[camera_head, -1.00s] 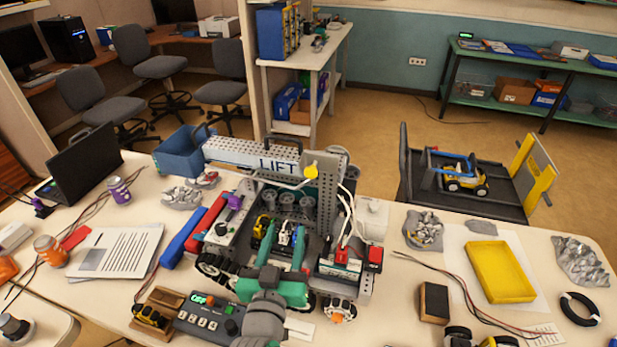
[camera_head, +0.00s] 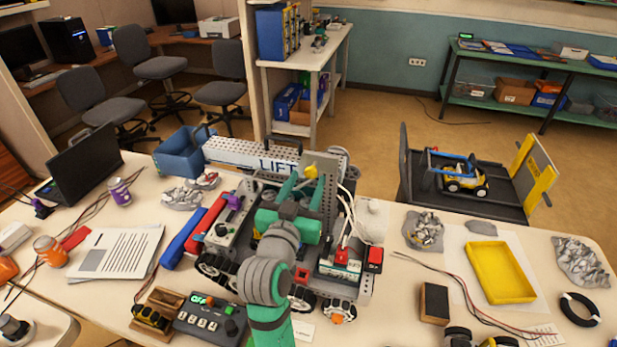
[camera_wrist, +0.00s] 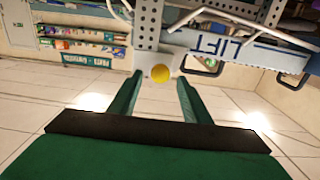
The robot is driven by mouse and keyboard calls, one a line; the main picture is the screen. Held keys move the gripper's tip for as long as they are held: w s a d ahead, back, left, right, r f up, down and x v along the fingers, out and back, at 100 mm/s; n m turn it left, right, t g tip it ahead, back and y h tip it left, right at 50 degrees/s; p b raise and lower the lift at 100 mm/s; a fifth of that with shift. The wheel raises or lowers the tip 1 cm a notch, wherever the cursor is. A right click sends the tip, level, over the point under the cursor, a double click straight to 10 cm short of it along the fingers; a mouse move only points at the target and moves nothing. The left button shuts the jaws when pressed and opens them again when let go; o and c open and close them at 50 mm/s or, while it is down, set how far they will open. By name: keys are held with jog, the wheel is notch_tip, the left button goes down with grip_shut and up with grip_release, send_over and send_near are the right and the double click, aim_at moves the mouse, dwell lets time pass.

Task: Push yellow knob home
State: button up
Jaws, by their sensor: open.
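The yellow knob (camera_head: 311,171) is on the upper end of the grey perforated upright, by the right end of the LIFT beam (camera_head: 262,158). In the wrist view the round yellow knob (camera_wrist: 160,73) shows on a light plate, between and beyond my fingertips. My gripper (camera_head: 304,180) is open, with its green fingers pointing at the knob from the front. In the wrist view my gripper (camera_wrist: 157,85) has nothing between its fingers. Whether a finger touches the plate cannot be told. How far the knob stands out is unclear.
The wheeled machine has a red switch (camera_head: 375,258) and loose white wires close to the upright. A control box (camera_head: 209,318) and a yellow tray (camera_head: 500,271) lie on the table. A laptop (camera_head: 85,165) stands at the left.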

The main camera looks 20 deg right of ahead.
aim_at(312, 171)
jog(key=shift+x, duration=1.25)
jog(key=shift+c, duration=0.6)
